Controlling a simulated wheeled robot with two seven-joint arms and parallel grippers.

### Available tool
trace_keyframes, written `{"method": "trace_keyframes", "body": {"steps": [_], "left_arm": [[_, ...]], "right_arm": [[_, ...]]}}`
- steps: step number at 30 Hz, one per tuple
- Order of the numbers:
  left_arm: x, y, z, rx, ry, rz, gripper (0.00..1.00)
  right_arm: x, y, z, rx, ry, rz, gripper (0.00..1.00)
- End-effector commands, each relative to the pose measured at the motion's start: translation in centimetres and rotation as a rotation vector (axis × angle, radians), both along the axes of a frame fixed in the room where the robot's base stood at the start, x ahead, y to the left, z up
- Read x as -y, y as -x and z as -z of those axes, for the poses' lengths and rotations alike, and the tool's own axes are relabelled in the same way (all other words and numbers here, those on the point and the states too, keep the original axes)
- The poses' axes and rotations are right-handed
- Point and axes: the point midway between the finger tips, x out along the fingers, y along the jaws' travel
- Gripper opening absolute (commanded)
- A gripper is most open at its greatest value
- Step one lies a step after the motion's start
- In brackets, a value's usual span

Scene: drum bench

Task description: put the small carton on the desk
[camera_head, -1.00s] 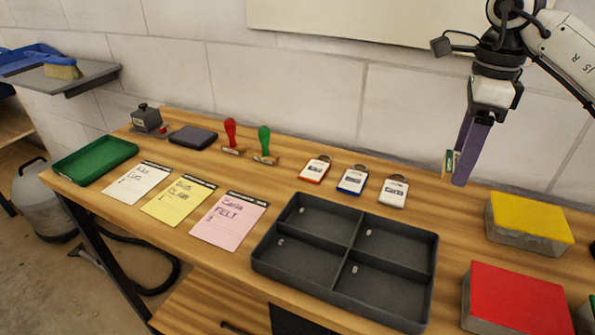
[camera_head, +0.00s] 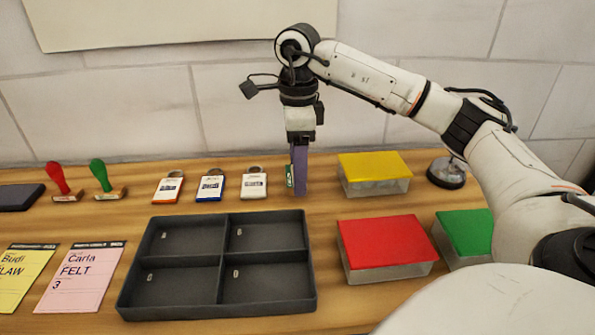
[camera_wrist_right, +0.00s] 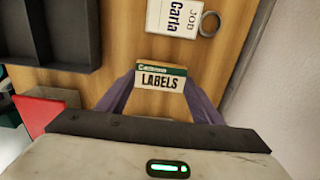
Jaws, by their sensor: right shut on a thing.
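The small carton, green and white with a tan top edge, shows the word LABELS in the right wrist view (camera_wrist_right: 160,80). There it sits between the two purple fingers of my right gripper (camera_wrist_right: 160,92), which is shut on it. In the head view my right gripper (camera_head: 298,180) points down near the back of the wooden desk (camera_head: 330,208). The carton (camera_head: 289,177) shows there as a small green and white patch beside a finger, mostly hidden. I cannot tell whether it touches the desk. My left gripper is not in view.
A white key tag (camera_head: 254,184) lies left of the gripper; a yellow-lidded box (camera_head: 375,167) stands to its right. A grey divided tray (camera_head: 310,285) and a red-lidded box (camera_head: 387,240) are in front. The wall is close behind.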

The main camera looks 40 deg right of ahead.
Motion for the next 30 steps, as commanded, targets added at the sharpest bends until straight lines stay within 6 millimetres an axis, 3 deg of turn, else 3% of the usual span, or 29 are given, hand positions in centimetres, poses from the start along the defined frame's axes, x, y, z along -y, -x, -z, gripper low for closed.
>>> {"method": "trace_keyframes", "body": {"steps": [11,12,15,25,30], "left_arm": [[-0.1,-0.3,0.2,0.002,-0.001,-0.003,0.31],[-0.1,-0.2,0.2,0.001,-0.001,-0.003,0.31],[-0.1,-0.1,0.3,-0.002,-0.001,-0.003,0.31],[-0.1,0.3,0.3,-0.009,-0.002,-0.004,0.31],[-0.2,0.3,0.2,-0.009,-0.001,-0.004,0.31]], "right_arm": [[0.0,0.0,0.9,0.0,0.0,0.0,0.38],[0.0,0.0,1.0,0.001,-0.001,0.0,0.62],[0.0,0.0,0.9,0.001,-0.001,0.0,0.79],[0.0,0.0,0.6,0.001,0.0,0.0,0.79],[-0.1,-0.1,-1.4,0.005,-0.003,-0.001,0.79]]}}
